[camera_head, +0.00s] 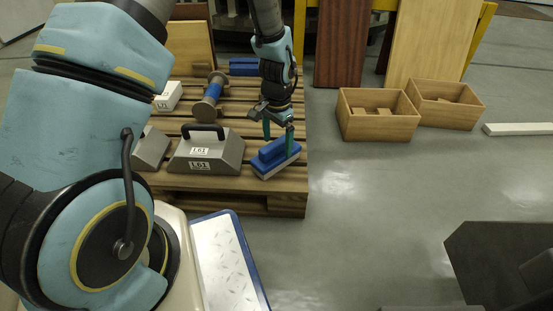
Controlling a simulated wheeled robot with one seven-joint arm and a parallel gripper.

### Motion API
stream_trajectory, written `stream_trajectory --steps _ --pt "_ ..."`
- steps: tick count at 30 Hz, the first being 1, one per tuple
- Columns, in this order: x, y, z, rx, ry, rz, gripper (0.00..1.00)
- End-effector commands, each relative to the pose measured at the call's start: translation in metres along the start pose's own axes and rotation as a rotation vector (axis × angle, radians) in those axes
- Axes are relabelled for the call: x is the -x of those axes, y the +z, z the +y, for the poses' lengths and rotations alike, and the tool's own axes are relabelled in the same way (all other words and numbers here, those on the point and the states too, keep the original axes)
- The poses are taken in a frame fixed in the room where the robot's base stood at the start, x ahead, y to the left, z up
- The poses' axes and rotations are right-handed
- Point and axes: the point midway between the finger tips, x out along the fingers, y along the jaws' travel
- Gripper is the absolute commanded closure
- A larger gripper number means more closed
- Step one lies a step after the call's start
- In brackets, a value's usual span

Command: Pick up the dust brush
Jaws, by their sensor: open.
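The dust brush (267,165) appears to be the blue block with a raised blue grip and a pale underside, lying at the right front corner of the wooden pallet. My gripper (278,139) points down right over it, with its two green fingers apart. The right finger overlaps the brush's far right part in the picture. I cannot tell whether the fingers touch the brush.
A grey weight (207,158) with a dark handle stands close left of the brush on the slatted pallet (240,183). A blue-and-grey dumbbell-shaped part (213,92) and another blue object (243,66) lie farther back. Wooden boxes (378,126) stand right; floor between is clear.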

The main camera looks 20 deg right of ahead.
Motion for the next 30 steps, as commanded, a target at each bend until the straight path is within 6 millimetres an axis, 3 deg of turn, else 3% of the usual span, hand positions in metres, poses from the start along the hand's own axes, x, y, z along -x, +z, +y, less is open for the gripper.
stream_trajectory --steps 1,6,15,30 --pt "-0.013 0.0 -0.001 0.001 0.0 -0.001 0.0" --pt "-0.036 0.001 -0.002 0.001 0.001 -0.001 0.0" --pt "-0.04 0.001 -0.003 0.001 0.0 -0.001 0.0" --pt "-0.04 0.001 -0.003 0.0 0.0 -0.001 0.55"
